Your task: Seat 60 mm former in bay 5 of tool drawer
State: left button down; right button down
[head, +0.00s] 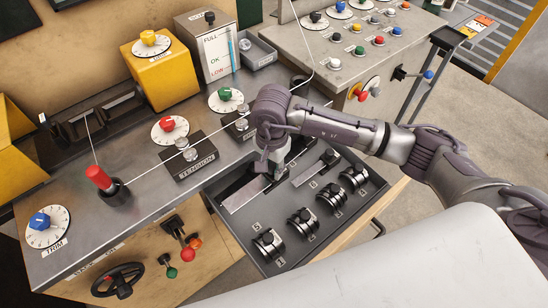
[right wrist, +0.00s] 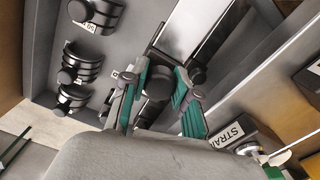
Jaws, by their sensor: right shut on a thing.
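My right gripper (head: 271,170) is low over the open tool drawer (head: 229,226). In the right wrist view the gripper (right wrist: 157,90) has its teal fingers closed on a round black knob (right wrist: 158,84). The knob is at the end of a flat metal bar (head: 241,194) lying along the drawer's machine side. I cannot read a size on it, so I cannot tell whether it is the 60 mm former. A second metal bar with a black knob (head: 316,169) lies beside it. Several round black formers (head: 303,223) stand in numbered bays along the near side. My left gripper is not in view.
The bench top (head: 140,220) is above the drawer, with a tension block (head: 187,158), dials and a red-handled post (head: 100,180). A thin line runs across it. A button console (head: 375,45) stands behind my right arm. Open floor lies to the right.

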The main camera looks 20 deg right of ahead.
jog(key=shift+a+f, duration=0.2)
jog(key=shift+f, duration=0.5)
jog(key=shift+f+b, duration=1.45)
jog(key=shift+f, duration=0.95)
jog(key=shift+f+b, duration=1.15)
jog(key=shift+r, duration=0.1)
jog(key=shift+f+b, duration=1.1)
jog(key=shift+b, duration=0.8)
jog(key=c, duration=0.8)
grip_release()
jog(key=shift+s, duration=0.1)
